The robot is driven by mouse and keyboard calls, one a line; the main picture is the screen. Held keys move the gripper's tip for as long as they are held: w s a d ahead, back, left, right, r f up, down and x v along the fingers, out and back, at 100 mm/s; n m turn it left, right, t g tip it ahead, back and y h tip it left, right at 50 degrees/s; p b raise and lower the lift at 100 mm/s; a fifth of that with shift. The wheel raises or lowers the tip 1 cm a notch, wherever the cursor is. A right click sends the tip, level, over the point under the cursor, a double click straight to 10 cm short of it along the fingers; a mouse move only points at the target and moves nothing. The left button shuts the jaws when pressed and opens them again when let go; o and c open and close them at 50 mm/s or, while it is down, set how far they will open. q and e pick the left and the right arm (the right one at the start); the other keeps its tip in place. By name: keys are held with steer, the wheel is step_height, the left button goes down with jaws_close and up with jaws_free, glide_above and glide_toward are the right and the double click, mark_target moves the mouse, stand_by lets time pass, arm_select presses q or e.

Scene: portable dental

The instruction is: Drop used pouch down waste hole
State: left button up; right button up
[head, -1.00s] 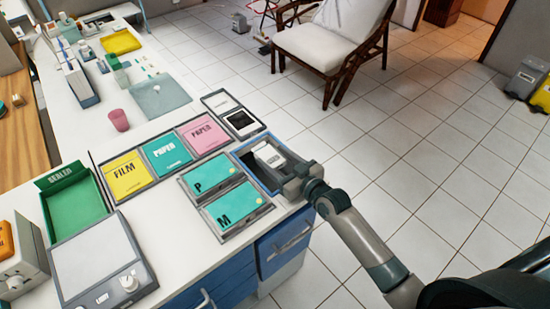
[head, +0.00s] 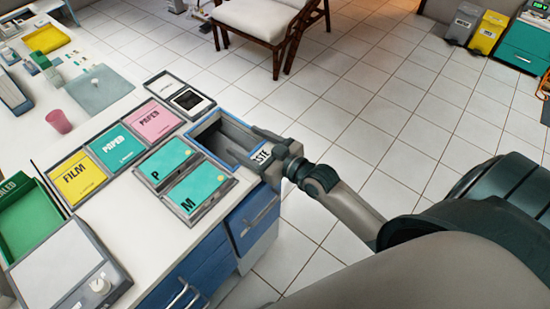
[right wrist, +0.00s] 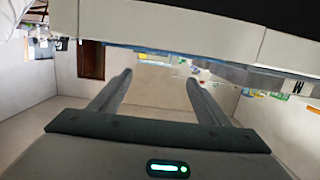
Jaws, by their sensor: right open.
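The waste hole (head: 222,140) is a grey-framed rectangular opening at the counter's right edge in the head view. Its inside looks dark and empty as far as I can see. A label (head: 262,153) ending in "STE" shows at its right side, partly covered by my right gripper (head: 275,157). That gripper is at the right edge of the hole. In the right wrist view its two fingers (right wrist: 158,78) are spread, with nothing between them. No used pouch shows in either current view. My left gripper is out of view.
Teal P (head: 168,161) and M (head: 200,192) panels adjoin the hole, with FILM (head: 77,178) and PAPER boxes beyond. A framed dark square (head: 191,101) is behind it. A blue drawer (head: 252,217) is below. Open tiled floor lies to the right.

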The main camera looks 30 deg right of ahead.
steer(key=b+v, duration=0.2)
steer(key=v, duration=0.7)
steer(key=shift+s, duration=0.4)
steer(key=shift+d+r, duration=0.1)
stand_by(0.5)
steer(key=s+a+f+g+h, duration=0.25)
steer(key=s+f+g, duration=0.25)
steer(key=s+f, duration=0.4)
steer(key=s+f+m+g+h, duration=0.1)
steer(key=s+f+g, duration=0.2)
steer(key=s, duration=0.3)
steer(key=s+f+m+g+h, duration=0.1)
steer(key=s+f+g+h, duration=0.1)
steer(key=s+f+g, duration=0.35)
steer(key=s+f, duration=0.3)
steer(key=f, duration=2.5)
steer(key=s+d+f, duration=0.2)
steer(key=s+f, duration=1.4)
steer(key=s, duration=0.1)
steer(key=shift+s+d+g, duration=0.15)
steer(key=shift+s+g, duration=0.1)
steer(key=shift+g, duration=0.1)
